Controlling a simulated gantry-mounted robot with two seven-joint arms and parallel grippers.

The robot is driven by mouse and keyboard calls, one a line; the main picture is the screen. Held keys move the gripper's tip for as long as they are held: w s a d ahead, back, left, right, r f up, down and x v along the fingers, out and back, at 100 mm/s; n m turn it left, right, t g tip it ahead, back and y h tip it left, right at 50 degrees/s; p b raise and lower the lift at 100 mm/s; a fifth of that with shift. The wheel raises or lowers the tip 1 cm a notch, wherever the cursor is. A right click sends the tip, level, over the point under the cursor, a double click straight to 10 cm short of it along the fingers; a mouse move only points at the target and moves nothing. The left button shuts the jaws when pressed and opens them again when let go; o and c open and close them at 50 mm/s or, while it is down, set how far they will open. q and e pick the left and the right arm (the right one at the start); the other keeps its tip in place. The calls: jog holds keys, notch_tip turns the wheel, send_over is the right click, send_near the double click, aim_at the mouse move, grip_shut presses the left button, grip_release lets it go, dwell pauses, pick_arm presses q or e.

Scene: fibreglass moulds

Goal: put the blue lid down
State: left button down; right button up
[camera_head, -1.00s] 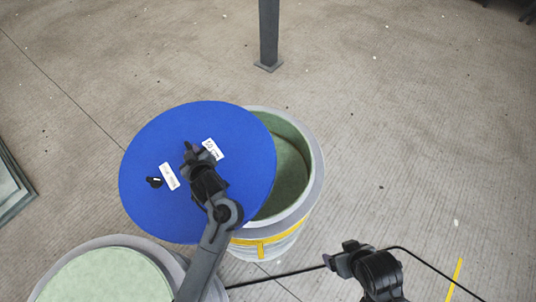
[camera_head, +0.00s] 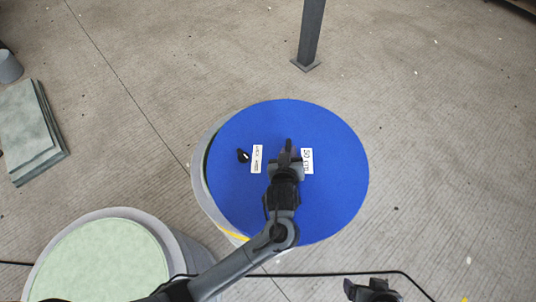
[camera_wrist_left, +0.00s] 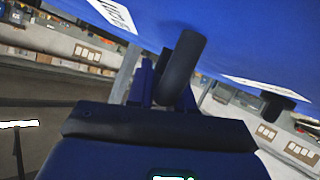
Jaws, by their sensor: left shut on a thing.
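The round blue lid (camera_head: 335,190) carries white labels and a small black knob. My left gripper (camera_head: 287,160) is shut on the lid's black handle near its middle; the handle (camera_wrist_left: 180,65) shows close up in the left wrist view, with the lid (camera_wrist_left: 235,35) above. The lid covers most of a round pale container (camera_head: 200,185), whose rim shows only at the left and lower left. The lid sits offset to the right. I cannot tell whether it touches the rim. My right gripper (camera_head: 370,287) is at the bottom edge, partly cut off, apart from the lid.
A second round container (camera_head: 185,250) with a pale green top (camera_head: 100,265) stands at the lower left. A grey post (camera_head: 310,40) rises behind the lid. Flat greenish slabs (camera_head: 28,130) lie at the far left. A black cable crosses the front. The floor at right is clear.

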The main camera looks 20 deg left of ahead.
aim_at(257, 175)
pick_arm(q)
jog(key=w+a+f, duration=0.1)
jog(key=a, duration=0.2)
jog(key=w+a+f+b, duration=0.1)
jog(key=a+f, duration=0.1)
jog(key=a, duration=0.1)
jog(key=w+a+f+b, duration=0.1)
jog(key=a+f, duration=0.1)
jog(key=a, duration=0.1)
jog(key=shift+a+f, duration=0.1)
jog(key=shift+f, duration=0.15)
jog(key=shift+f+b, duration=0.55)
jog(key=shift+f, duration=1.45)
jog(key=c, duration=1)
grip_release()
jog(key=shift+f, duration=0.1)
jog(key=shift+s, duration=0.1)
